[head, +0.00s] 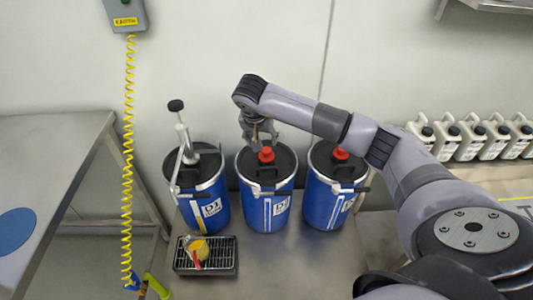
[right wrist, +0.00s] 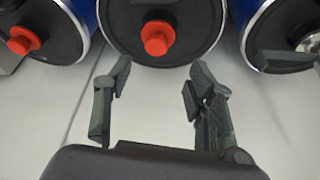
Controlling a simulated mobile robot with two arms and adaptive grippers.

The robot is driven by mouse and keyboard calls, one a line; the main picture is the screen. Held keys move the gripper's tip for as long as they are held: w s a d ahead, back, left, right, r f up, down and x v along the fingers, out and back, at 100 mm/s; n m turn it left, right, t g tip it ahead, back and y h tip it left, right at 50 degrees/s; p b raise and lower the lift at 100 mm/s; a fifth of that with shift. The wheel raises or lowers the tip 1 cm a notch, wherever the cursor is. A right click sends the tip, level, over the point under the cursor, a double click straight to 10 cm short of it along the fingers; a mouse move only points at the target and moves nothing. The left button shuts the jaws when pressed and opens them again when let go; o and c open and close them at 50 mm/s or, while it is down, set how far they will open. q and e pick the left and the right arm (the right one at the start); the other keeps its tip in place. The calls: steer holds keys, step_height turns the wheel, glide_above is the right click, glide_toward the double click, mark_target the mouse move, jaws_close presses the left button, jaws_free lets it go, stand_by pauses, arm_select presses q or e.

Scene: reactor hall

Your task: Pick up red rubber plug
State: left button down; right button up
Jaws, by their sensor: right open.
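A red rubber plug (head: 266,155) sits upright in the black lid of the middle blue drum (head: 280,212). A second red plug (head: 341,154) sits in the lid of the right blue drum (head: 325,205). My right gripper (head: 258,135) is just above and behind the middle plug in the head view. In the right wrist view my right gripper (right wrist: 158,85) is open and empty, its fingers apart. The middle plug (right wrist: 158,38) lies beyond the fingertips, roughly centred between them, and the other plug (right wrist: 23,40) is at the upper left. My left gripper is not in view.
The left blue drum (head: 210,212) carries a hand pump (head: 183,135). A black drip tray (head: 223,262) with a yellow and red item stands in front of it. Several white jugs (head: 494,141) line the right shelf. A yellow coiled hose (head: 129,150) hangs at left.

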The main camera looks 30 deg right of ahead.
mark_target(266, 150)
steer(key=x, duration=0.2)
steer(key=shift+w+f, duration=0.15)
steer(key=shift+f, duration=0.25)
steer(key=x, duration=0.1)
steer(key=p+x, duration=0.1)
steer(key=x, duration=0.2)
steer(key=shift+s+d, duration=0.3)
steer(key=shift+w+d+f, duration=0.15)
steer(key=shift+w+f, duration=0.05)
steer(key=shift+f, duration=0.35)
steer(key=shift+c, duration=0.5)
steer(key=c, duration=1)
